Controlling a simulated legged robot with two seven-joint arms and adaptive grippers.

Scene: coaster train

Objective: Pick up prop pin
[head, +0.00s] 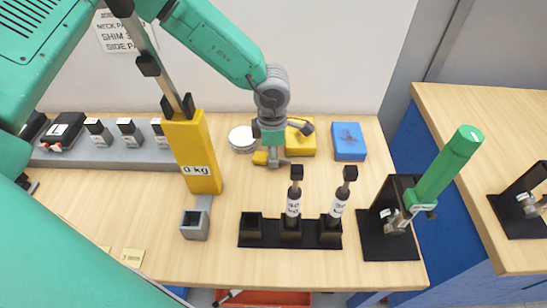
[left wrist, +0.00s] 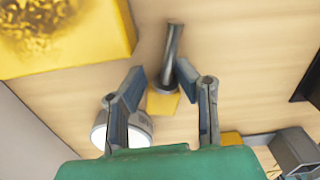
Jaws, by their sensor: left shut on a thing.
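The prop pin appears to be the grey metal rod (left wrist: 173,42) with a flat yellow end in the left wrist view. It lies between the fingertips of my left gripper (left wrist: 160,78), which is shut on it. In the head view my left gripper (head: 271,152) points down at the back middle of the table, with the pin's yellow end (head: 261,158) showing at its left. The gripper hides most of the pin there, and I cannot tell whether it touches the table. My right gripper is not in view.
A white round item (head: 242,139), a yellow block (head: 301,143) and a blue block (head: 348,141) are close by. In front stand a black rack (head: 265,232) with two dark bottles and a grey square holder (head: 195,225). A green cylinder (head: 447,165) leans at right.

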